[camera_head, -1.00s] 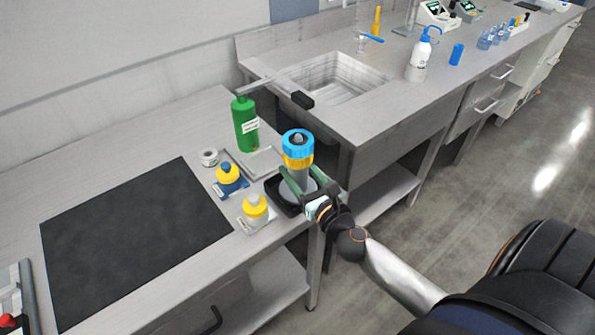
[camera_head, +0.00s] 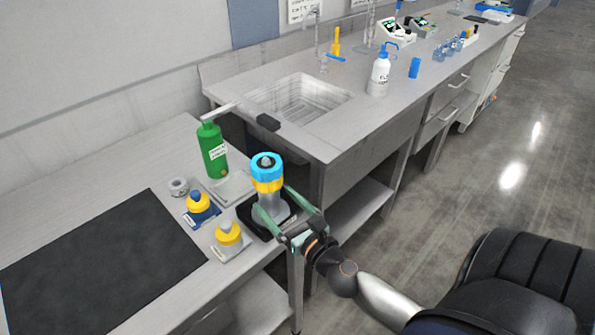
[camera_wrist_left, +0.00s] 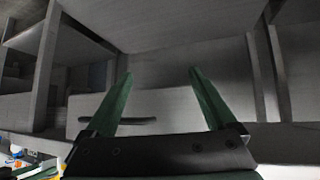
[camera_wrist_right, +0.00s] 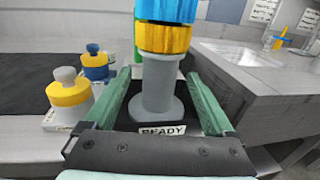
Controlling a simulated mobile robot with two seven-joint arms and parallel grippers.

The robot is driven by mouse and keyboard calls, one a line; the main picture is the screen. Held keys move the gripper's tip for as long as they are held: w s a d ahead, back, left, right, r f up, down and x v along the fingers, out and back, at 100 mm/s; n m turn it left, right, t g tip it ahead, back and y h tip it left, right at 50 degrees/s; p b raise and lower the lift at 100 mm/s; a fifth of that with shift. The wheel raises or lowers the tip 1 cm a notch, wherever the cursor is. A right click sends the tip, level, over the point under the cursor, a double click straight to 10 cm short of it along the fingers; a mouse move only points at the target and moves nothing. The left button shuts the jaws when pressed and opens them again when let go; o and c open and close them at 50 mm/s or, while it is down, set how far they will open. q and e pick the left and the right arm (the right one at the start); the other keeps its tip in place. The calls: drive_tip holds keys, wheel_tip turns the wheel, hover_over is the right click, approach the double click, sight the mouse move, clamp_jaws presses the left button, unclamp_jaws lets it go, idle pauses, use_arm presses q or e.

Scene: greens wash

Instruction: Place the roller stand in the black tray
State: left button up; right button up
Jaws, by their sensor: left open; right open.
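The roller stand (camera_head: 267,178) has a grey base and shaft with a blue and yellow top. It stands upright in the black tray (camera_head: 250,222) at the bench's right end. The right wrist view shows its grey shaft (camera_wrist_right: 157,88) and the tray's front with a READY label (camera_wrist_right: 162,130). My right gripper (camera_head: 272,203) is open, with its fingers on either side of the stand; in the right wrist view a gap shows beside each finger. My left gripper (camera_wrist_left: 158,75) is open and empty in the left wrist view, facing the shelving under a bench.
A green bottle (camera_head: 212,150) stands behind the tray. A dark mat (camera_head: 105,262) covers the bench's left. A sink (camera_head: 298,97) lies beyond on the higher counter.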

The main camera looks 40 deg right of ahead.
drive_tip(key=s+b, duration=0.3)
drive_tip(key=s, duration=0.5)
drive_tip(key=s+a+f+n+g+y, duration=0.15)
drive_tip(key=a+f+n, duration=0.4)
drive_tip(key=n, duration=0.55)
drive_tip(key=a+f+n+g+y, duration=0.2)
drive_tip(key=a+f+n+y, duration=0.15)
drive_tip(key=f+n, duration=0.45)
drive_tip(key=s+a+f+n+g, duration=0.1)
drive_tip(key=s+f+n+g, duration=0.1)
drive_tip(key=f+n, duration=0.4)
drive_tip(key=s+a+f+n+g+h, duration=0.1)
drive_tip(key=f+n, duration=0.5)
drive_tip(key=n, duration=0.8)
drive_tip(key=s+a+g, duration=0.1)
drive_tip(key=s+g, duration=0.1)
drive_tip(key=s, duration=0.1)
drive_tip(key=shift+s+a, duration=0.15)
drive_tip(key=shift+a, duration=0.1)
drive_tip(key=shift+r+p, duration=1.15)
